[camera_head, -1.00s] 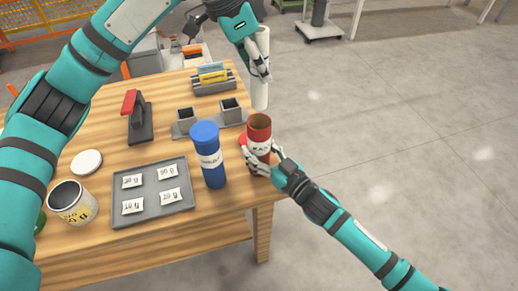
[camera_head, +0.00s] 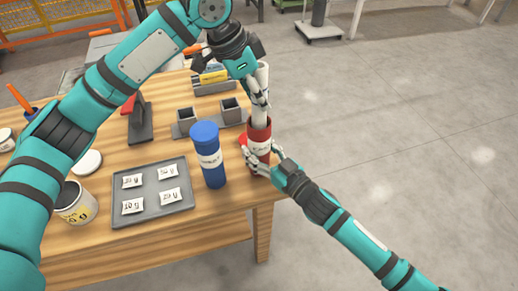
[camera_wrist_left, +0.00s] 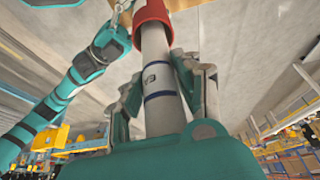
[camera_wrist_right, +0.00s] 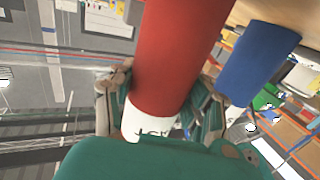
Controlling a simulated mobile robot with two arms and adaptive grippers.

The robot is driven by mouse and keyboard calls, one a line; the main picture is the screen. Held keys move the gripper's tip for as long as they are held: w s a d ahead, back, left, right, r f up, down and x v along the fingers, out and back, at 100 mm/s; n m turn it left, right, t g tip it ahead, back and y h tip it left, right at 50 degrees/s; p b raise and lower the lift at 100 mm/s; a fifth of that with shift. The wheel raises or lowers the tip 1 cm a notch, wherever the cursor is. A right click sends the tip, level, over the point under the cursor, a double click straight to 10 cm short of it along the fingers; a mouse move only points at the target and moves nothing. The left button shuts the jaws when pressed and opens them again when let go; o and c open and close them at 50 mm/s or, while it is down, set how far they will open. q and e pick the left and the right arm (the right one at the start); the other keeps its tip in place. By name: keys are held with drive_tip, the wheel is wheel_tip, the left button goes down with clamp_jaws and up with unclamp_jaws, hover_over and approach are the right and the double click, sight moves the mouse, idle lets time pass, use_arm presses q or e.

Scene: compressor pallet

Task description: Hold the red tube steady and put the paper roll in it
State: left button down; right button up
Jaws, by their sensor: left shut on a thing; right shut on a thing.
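The red tube (camera_head: 259,136) stands upright at the table's right edge, with a white label on its lower part. My right gripper (camera_head: 262,158) is shut around its lower part; the tube also fills the right wrist view (camera_wrist_right: 180,55). My left gripper (camera_head: 261,102) is shut on the white paper roll (camera_head: 259,117) above the tube. The roll is near upright, and its lower end is in the tube's mouth. The left wrist view shows the roll (camera_wrist_left: 158,80) running into the red rim (camera_wrist_left: 152,12). How deep it sits is hidden.
A blue tube (camera_head: 208,160) stands just left of the red tube. A grey tray (camera_head: 153,193) with several white packets lies further left. A grey holder (camera_head: 184,128) and a red-handled black tool (camera_head: 141,125) stand behind. Open floor (camera_head: 400,140) lies to the right.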

use_arm(q)
drive_tip(key=shift+f, duration=0.65)
drive_tip(key=c, duration=0.9)
unclamp_jaws()
drive_tip(key=shift+o, duration=0.2)
drive_tip(key=v, duration=1.2)
use_arm(e)
drive_tip(key=o, duration=1.2)
drive_tip(key=shift+o, duration=0.2)
